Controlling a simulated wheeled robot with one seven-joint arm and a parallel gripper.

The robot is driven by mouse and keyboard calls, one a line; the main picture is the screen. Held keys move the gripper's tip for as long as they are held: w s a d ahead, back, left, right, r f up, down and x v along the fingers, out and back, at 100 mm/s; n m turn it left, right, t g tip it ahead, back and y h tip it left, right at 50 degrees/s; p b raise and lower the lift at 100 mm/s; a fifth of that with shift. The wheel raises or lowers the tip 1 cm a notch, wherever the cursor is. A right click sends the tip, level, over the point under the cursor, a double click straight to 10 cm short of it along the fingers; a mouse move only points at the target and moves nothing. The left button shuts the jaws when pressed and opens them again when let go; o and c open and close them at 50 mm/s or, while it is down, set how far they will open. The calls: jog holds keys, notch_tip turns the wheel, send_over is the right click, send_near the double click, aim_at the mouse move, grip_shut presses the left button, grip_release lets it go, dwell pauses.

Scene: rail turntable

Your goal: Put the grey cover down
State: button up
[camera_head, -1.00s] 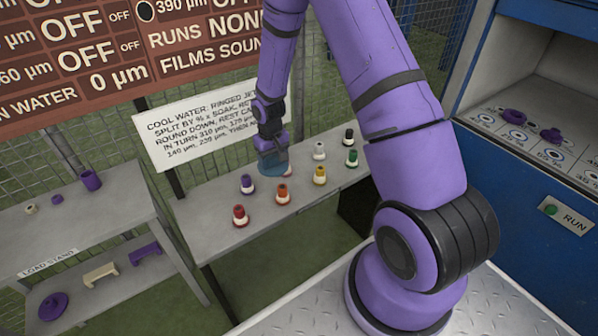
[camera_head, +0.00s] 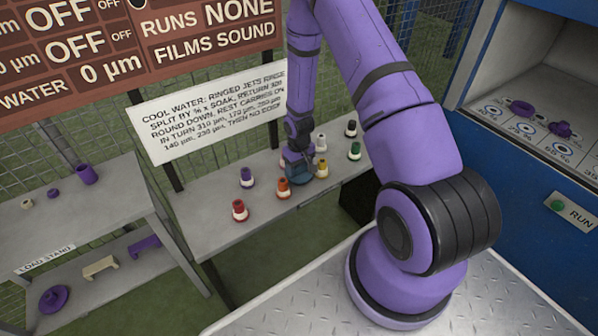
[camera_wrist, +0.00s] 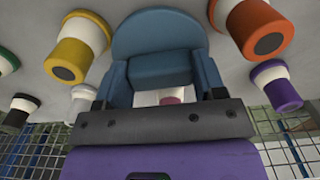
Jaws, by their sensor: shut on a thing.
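My gripper (camera_head: 297,162) hangs over the middle shelf, among the capped bottles. In the wrist view, the gripper (camera_wrist: 160,78) is shut on a rounded blue-grey piece (camera_wrist: 156,32), which looks more blue than grey and is the only thing here that could be the grey cover. In the head view, this piece (camera_head: 300,178) shows low beside the orange-capped bottle (camera_head: 283,188) and the yellow-capped bottle (camera_head: 321,168). I cannot tell whether it touches the shelf. A pinkish and white thing (camera_wrist: 168,98) shows through the gap between the fingers.
Purple (camera_head: 247,178), red (camera_head: 239,210), white (camera_head: 320,142), green (camera_head: 354,150) and black (camera_head: 351,128) capped bottles stand around. The shelf's (camera_head: 220,243) front left is bare. A load stand (camera_head: 95,215) is left; a blue cabinet (camera_head: 525,205) is right.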

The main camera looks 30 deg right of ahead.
jog(key=shift+f, duration=1.3)
jog(key=shift+f, duration=0.15)
jog(key=o, duration=1.2)
